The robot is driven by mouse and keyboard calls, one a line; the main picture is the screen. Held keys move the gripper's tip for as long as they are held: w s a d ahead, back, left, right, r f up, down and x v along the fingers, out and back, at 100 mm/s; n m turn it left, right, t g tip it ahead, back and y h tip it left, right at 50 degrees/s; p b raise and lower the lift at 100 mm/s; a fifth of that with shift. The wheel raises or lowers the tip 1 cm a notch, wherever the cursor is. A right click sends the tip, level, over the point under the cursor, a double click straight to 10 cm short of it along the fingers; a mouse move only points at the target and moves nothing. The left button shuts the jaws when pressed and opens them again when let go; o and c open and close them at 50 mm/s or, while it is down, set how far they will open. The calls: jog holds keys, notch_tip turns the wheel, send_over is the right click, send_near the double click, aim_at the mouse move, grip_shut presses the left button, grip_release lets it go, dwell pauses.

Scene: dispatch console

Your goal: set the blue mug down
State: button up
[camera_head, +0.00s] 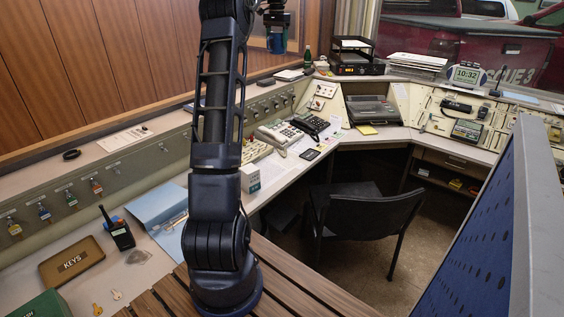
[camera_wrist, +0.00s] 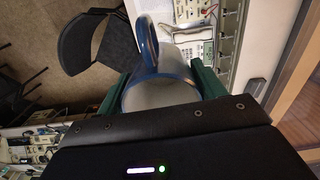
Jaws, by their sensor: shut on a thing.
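The blue mug (camera_wrist: 172,66) is in the wrist view, with a blue rim, a pale inside and a blue handle at its upper left. Its opening faces the camera. My gripper (camera_wrist: 162,88) has its green fingers on both sides of the mug and is shut on it. In the head view my gripper (camera_head: 277,19) is high at the top edge, partly cut off, in front of the wood wall. A small blue part of the mug (camera_head: 277,42) shows below it. The mug is held in the air, apart from any surface.
The console desk (camera_head: 167,153) runs along the left and back. Phones (camera_head: 280,134), a green bottle (camera_head: 307,57), a radio (camera_head: 121,235) and a keys box (camera_head: 71,260) stand on it. A black chair (camera_head: 370,220) fills the middle floor. A blue partition (camera_head: 470,245) is at right.

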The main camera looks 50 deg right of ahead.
jog(key=shift+s+d, duration=0.25)
jog(key=shift+s, duration=0.25)
jog(key=shift+s+d, duration=0.25)
jog(key=shift+s, duration=0.2)
notch_tip(320, 180, down, 56)
jog(key=shift+w+a+r, duration=0.1)
jog(key=shift+w+r, duration=0.05)
jog(key=shift+r, duration=0.05)
jog(key=shift+f, duration=0.15)
jog(key=o, duration=0.9)
jog(key=shift+c, duration=0.2)
jog(key=o, duration=0.3)
